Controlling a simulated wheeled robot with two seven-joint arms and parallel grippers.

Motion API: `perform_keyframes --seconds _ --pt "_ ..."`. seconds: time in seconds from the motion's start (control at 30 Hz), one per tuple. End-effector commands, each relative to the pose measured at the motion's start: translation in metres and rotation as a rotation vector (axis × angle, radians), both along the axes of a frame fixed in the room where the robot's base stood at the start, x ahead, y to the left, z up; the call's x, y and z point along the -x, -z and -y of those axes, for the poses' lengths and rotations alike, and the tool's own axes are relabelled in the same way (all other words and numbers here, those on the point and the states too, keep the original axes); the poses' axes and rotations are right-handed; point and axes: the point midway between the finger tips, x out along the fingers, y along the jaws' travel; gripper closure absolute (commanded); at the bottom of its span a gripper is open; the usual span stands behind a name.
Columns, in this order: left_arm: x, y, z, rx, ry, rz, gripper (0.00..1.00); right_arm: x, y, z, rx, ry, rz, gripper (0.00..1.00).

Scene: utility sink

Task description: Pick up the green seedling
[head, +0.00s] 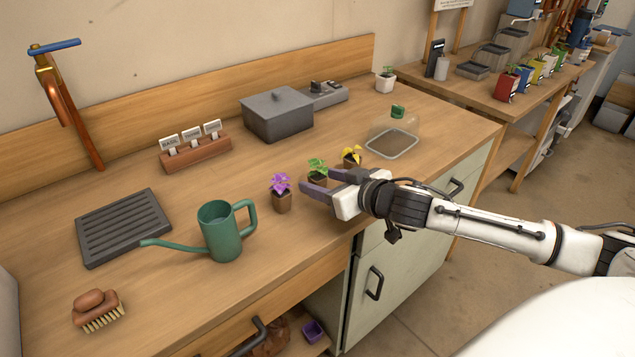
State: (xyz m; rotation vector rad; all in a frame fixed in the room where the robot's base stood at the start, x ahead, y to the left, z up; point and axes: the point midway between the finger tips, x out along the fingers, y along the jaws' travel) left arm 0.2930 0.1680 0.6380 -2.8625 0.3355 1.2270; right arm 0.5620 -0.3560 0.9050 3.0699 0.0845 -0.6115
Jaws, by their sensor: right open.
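The green seedling (317,168) stands upright in a small brown pot on the wooden counter, between a purple-flowered seedling (281,190) on its left and a yellow-flowered seedling (352,155) on its right. My right gripper (312,182) reaches in from the right, open, with its fingers pointing left. In the picture its fingers lie across the front of the green seedling's pot and hide part of it. I cannot tell whether they touch it. My left gripper is not in view.
A green watering can (221,232) stands left of the seedlings. A clear-lidded tray (392,143) sits to the right. A grey lidded box (277,116) and a label holder (195,153) are behind. A slatted grey tray (123,226) and a brush (98,310) lie at left.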

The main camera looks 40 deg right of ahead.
Motion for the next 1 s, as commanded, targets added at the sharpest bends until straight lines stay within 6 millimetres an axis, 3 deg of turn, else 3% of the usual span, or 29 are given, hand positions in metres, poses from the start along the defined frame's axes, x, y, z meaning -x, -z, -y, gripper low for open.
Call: perform_keyframes --seconds 0.2,0.47,0.5,0.77,1.0 --pt "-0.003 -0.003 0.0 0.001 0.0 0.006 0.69 -0.02 0.007 -0.001 0.0 0.0 0.002 0.48" --pt "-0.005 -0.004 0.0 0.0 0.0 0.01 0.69 -0.021 0.009 -0.002 0.0 -0.001 0.001 0.48" --pt "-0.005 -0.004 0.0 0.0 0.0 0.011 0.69 -0.021 0.009 -0.002 0.0 -0.001 0.001 0.5" --pt "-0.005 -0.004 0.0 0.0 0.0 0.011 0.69 -0.021 0.009 -0.001 0.001 0.0 0.001 0.92" --pt "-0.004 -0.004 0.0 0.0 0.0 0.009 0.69 -0.021 0.007 -0.001 0.001 0.0 0.002 0.93"
